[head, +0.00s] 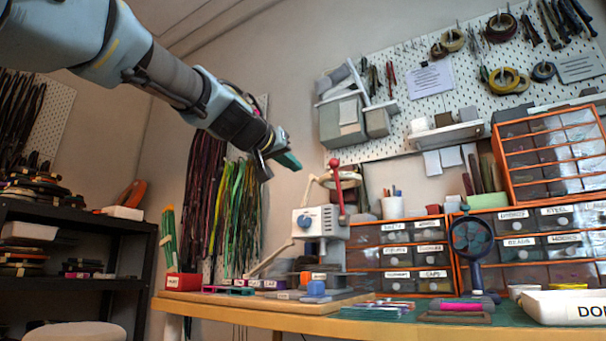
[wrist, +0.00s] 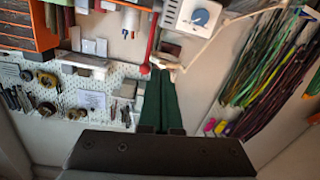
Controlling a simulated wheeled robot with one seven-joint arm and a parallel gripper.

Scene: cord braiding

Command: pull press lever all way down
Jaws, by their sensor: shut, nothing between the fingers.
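The press (head: 318,222) is a white unit with a blue dial, standing on the wooden bench. Its red lever (head: 337,190) stands upright on the right side, with a round red knob at the top. In the wrist view the white press body (wrist: 190,14) is at the top edge, and the red lever (wrist: 151,42) shows just beyond my fingertips. My gripper (head: 293,166) has green fingers and hangs in the air above and left of the lever knob, apart from it in the head view. In the wrist view its fingers (wrist: 160,78) are together and empty.
A lamp arm (head: 270,258) and coloured cords (head: 237,205) are left of the press. A white tray (head: 550,309) sits at the bench's right end. The air around my gripper is clear.

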